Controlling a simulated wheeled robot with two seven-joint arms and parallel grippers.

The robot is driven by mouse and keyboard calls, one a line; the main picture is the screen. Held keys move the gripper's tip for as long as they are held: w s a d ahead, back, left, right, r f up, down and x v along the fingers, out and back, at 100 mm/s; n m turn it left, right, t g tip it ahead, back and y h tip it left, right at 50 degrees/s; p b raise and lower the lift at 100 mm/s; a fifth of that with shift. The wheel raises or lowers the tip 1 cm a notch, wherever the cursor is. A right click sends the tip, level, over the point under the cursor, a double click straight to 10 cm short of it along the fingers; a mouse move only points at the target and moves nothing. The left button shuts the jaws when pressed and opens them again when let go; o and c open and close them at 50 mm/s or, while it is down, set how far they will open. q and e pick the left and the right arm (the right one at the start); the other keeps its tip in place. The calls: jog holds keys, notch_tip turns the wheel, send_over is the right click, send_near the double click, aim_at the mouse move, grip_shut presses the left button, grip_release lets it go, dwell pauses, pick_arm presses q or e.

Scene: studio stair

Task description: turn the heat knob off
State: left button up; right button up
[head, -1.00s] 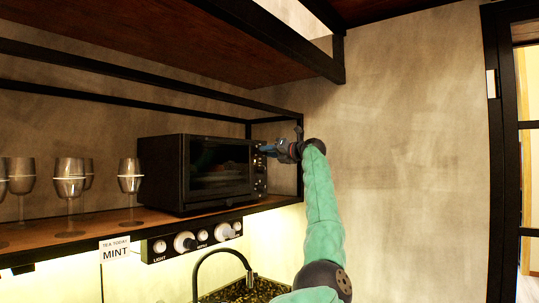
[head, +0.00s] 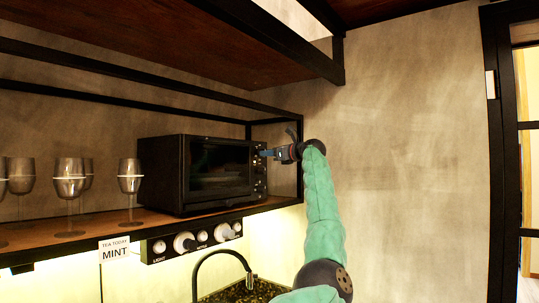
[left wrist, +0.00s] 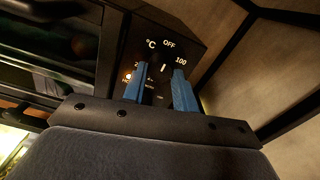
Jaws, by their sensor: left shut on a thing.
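The black toaster oven (head: 160,172) stands on the wooden shelf, its control panel (head: 260,184) on the right of its front. My left gripper (head: 266,153) is at the top of that panel. In the left wrist view the heat knob (left wrist: 162,72) is dark and sits between the two blue fingers of my left gripper (left wrist: 160,72), which is shut on it. A white mark on the knob points up, roughly toward OFF. The labels °C, OFF and 100 show around it; the lower part of the dial is partly hidden by the fingers. My right gripper is not in view.
Several glasses (head: 130,177) stand on the shelf left of the oven. A strip with knobs and a LIGHT label (head: 159,247) runs under the shelf edge, above a black faucet (head: 222,252). A black shelf post (head: 299,170) stands close to my left wrist. The wall to the right is clear.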

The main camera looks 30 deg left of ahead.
pick_arm(q)
jog(key=shift+f, duration=0.2)
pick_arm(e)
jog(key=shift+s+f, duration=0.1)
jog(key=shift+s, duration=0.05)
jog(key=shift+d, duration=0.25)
pick_arm(q)
jog(key=o, duration=1)
jog(key=shift+w, duration=0.1)
jog(key=shift+c, duration=0.2)
jog(key=shift+r, duration=0.1)
jog(key=d+b, duration=0.3)
jog(key=d, duration=0.5)
jog(key=shift+s, duration=0.25)
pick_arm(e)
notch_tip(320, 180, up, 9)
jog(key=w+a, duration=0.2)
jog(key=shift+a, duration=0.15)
